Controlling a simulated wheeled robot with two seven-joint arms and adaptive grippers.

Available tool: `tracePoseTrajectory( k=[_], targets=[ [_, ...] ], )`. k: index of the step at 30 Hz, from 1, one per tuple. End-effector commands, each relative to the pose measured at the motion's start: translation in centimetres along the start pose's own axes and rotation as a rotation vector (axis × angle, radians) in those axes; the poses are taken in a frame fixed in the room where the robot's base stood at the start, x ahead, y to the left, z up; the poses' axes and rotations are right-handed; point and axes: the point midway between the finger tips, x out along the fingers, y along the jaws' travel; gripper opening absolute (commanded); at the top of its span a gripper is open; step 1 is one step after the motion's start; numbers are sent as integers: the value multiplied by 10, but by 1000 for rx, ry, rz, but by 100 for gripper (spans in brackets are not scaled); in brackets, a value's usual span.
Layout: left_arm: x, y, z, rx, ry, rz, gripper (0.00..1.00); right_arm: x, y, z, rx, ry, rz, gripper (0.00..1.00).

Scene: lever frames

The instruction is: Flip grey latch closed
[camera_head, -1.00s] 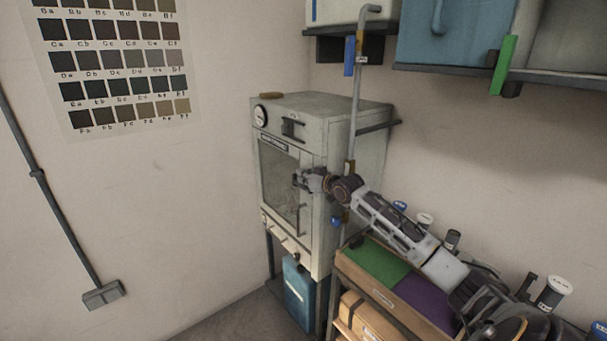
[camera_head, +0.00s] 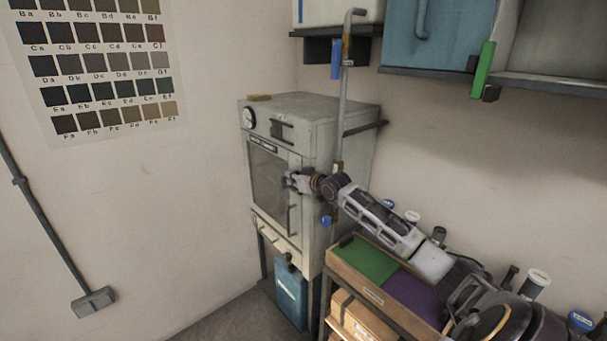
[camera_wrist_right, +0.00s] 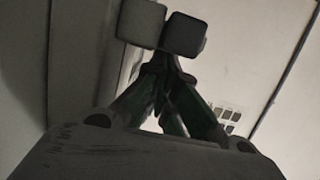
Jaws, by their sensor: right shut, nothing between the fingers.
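A pale grey oven-like cabinet (camera_head: 320,160) stands in the corner with a windowed door (camera_head: 268,178) on its front. A small dark grey fitting (camera_head: 282,130) sits on the panel above the door. A thin upright bar handle (camera_head: 289,218) is at the door's right edge. I cannot tell for certain which part is the grey latch. My right gripper (camera_head: 292,181) is in front of the door's right edge, above the bar handle; contact is unclear. In the right wrist view its fingertips (camera_wrist_right: 164,28) are together and empty. My left gripper is not in view.
An upright grey pipe (camera_head: 345,95) with blue-handled fittings stands beside the cabinet. A shelf unit with a wooden tray (camera_head: 368,291) of green and purple panels is below my right arm. Wall cabinets (camera_head: 432,35) hang above. The floor at front left is clear.

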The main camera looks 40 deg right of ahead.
Motion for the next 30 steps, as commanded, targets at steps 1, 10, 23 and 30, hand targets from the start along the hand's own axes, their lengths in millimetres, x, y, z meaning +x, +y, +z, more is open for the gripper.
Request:
tracePoseTrajectory(
  k=[1, 10, 23, 30],
  targets=[
    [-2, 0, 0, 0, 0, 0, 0, 1, -2, 8, 2, -19, -2, 0],
    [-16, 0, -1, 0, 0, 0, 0, -1, -3, -10, 2, -11, -2, 0],
    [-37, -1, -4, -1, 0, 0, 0, -5, -4, -39, 0, 1, 0, 0],
    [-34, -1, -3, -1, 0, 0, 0, -17, -3, -38, -1, 2, 2, 0]
  ],
)
